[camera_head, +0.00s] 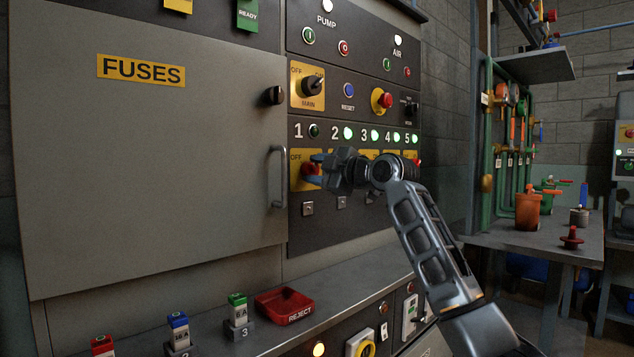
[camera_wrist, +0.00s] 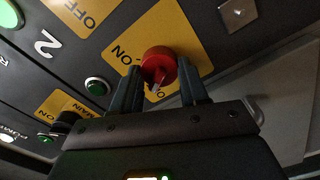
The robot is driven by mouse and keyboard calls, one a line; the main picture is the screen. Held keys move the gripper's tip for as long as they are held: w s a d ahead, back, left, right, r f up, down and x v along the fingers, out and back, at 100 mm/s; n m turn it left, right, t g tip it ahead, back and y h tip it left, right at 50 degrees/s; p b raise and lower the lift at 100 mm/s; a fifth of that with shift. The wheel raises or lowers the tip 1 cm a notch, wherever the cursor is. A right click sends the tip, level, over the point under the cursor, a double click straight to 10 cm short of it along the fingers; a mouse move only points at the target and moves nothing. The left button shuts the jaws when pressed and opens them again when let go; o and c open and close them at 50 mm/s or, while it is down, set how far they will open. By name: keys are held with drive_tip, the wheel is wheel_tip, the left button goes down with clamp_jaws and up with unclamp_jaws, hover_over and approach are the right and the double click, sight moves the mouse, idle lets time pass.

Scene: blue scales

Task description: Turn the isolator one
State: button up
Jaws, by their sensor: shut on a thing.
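Isolator one is a red rotary knob (camera_head: 310,170) on a yellow plate (camera_head: 295,180) below the number 1 on the dark panel. Its plate carries OFF in the head view. My gripper (camera_head: 320,166) reaches it from the right and hides part of it. In the wrist view the red knob (camera_wrist: 160,64) sits between the two fingers of my gripper (camera_wrist: 158,80), which is shut on it. A pale mark shows on the knob's lower side, and ON is readable on the plate. The exact knob angle is hard to tell. Lamp 1 (camera_head: 314,131) is dark.
Lamps 2 to 5 (camera_head: 348,133) glow green. My arm covers most of the neighbouring isolators. A FUSES cabinet door (camera_head: 150,170) with a handle (camera_head: 277,175) is at left. Below, a shelf holds a red REJECT tray (camera_head: 270,306) and several fuses (camera_head: 238,312).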

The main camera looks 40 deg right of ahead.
drive_tip(key=shift+f+n+b, duration=0.15)
drive_tip(key=shift+n+b, duration=0.6)
drive_tip(key=shift+n, duration=0.85)
drive_tip(key=shift+a, duration=0.1)
drive_tip(key=o, duration=1.1)
drive_tip(key=shift+c, duration=0.2)
drive_tip(key=s, duration=0.7)
drive_tip(key=shift+s+p, duration=0.35)
drive_tip(key=shift+s, duration=0.05)
drive_tip(key=shift+d, duration=0.2)
